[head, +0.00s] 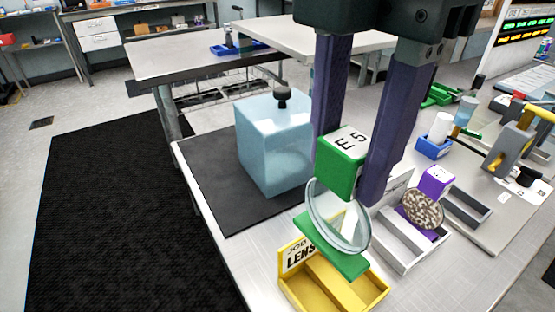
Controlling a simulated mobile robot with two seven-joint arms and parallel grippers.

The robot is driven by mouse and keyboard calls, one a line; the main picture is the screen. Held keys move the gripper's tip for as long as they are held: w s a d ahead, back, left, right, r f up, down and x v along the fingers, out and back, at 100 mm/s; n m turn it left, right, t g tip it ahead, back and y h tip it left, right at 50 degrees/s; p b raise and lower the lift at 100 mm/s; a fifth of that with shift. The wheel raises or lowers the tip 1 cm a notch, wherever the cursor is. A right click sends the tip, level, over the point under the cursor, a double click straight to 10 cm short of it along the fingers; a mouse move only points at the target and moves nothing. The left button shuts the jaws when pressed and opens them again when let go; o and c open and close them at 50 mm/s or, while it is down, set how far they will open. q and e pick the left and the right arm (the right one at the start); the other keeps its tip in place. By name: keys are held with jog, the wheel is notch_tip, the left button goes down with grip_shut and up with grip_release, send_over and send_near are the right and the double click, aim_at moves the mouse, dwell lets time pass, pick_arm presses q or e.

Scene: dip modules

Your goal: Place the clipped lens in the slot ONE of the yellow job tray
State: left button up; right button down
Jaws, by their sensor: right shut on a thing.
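The clipped lens is a clear round disc (322,218) under a green clip block (343,160) with a white top marked E 5. My right gripper (346,170) comes down from the top and is shut on the green block, one dark finger on each side. A flat green piece (330,245) shows below and behind the lens. The yellow job tray (372,303) lies at the bottom, below the lens, with a divider and a label reading LENS. The lens and green piece cover part of the tray, and I cannot read its slot marks. My left gripper is out of view.
A pale blue box with a black knob (272,145) stands on a dark mat (215,172) left of the gripper. A grey tray (408,262) and a purple block with a speckled disc (424,209) are at the right. A blue bin (432,149) stands farther back.

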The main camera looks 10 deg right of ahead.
aim_at(330, 244)
notch_tip(330, 244, down, 14)
jog(key=shift+b, duration=0.45)
jog(key=shift+f, duration=0.15)
jog(key=shift+c, duration=2.1)
grip_release()
notch_tip(330, 244, up, 12)
jog(key=shift+r+p, duration=0.2)
jog(key=shift+p, duration=0.1)
